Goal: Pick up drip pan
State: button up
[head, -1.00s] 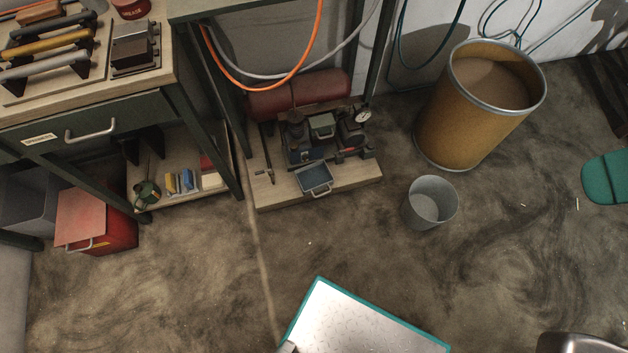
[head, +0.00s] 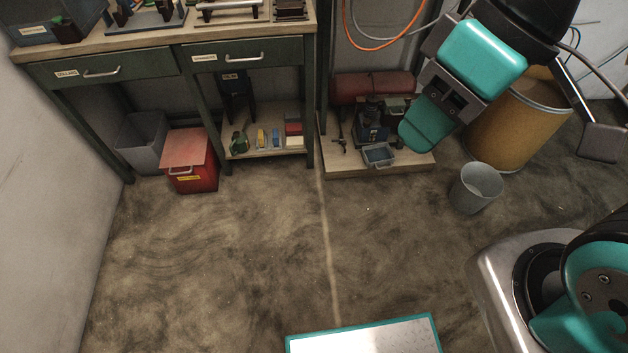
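The drip pan looks to be the small blue-grey tray (head: 379,155) at the front edge of a low wooden platform (head: 400,168) in the head view. It sits in front of a small machine (head: 371,125) and looks empty. The end of my arm, with my gripper (head: 436,108), hangs at the upper right, in front of the platform's right part. It appears right of the tray in the picture and apart from it. The arm hides part of the machine. I cannot make out the fingertips or whether they are open.
A grey bucket (head: 476,188) and a tan drum (head: 520,125) stand right of the platform. A workbench (head: 250,54) with a lower shelf is on the left, with a red box (head: 190,165) and a grey bin (head: 142,142) under it. The floor (head: 230,250) in front is clear.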

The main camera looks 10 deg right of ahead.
aim_at(375, 156)
jog(key=u, duration=1.3)
jog(key=i, duration=1.7)
jog(key=z, duration=1.2)
jog(key=i, duration=0.65)
jog(key=z, duration=0.7)
